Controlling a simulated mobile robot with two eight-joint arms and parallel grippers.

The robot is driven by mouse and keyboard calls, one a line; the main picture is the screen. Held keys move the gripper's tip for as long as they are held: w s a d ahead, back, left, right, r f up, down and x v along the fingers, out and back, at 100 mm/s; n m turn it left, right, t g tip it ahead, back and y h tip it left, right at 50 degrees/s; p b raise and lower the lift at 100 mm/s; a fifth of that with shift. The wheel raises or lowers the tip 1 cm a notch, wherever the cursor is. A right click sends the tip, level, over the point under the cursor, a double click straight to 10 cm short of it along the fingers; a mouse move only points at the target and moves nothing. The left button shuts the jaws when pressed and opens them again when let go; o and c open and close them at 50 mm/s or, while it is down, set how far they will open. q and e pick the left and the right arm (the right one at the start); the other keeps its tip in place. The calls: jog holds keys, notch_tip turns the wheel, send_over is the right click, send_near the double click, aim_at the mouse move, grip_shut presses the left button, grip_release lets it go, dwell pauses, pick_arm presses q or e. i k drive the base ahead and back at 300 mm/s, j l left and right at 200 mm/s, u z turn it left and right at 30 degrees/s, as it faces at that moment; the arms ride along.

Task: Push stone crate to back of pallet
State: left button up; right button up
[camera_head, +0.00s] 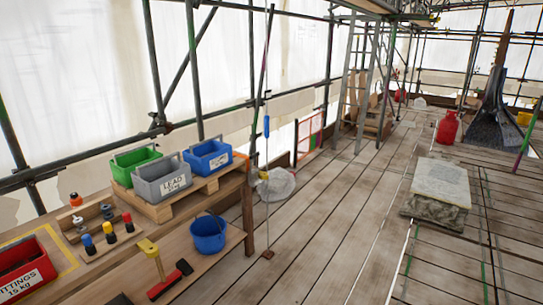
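A small wooden pallet (166,214) lies on the workbench at the left. Three open crates with handles stand on it: a green one (135,162) at the back left, a grey one (160,182) labelled LEAD in front, and a blue one (208,157) at the right. The label on the blue crate is too small to read for sure, and the green crate's label is hidden, so I cannot tell which is the stone crate. Neither of my grippers is in view.
A red crate (25,272) labelled FITTINGS, a rack of coloured-handled tools (103,232), hammers (170,280) and a blue bucket (208,235) share the bench. A stone block (440,187) stands on the plank floor. The planks between are clear.

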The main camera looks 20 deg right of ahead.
aim_at(208, 153)
jog(key=z, duration=0.25)
jog(key=i+z, duration=0.15)
jog(key=i, duration=1.35)
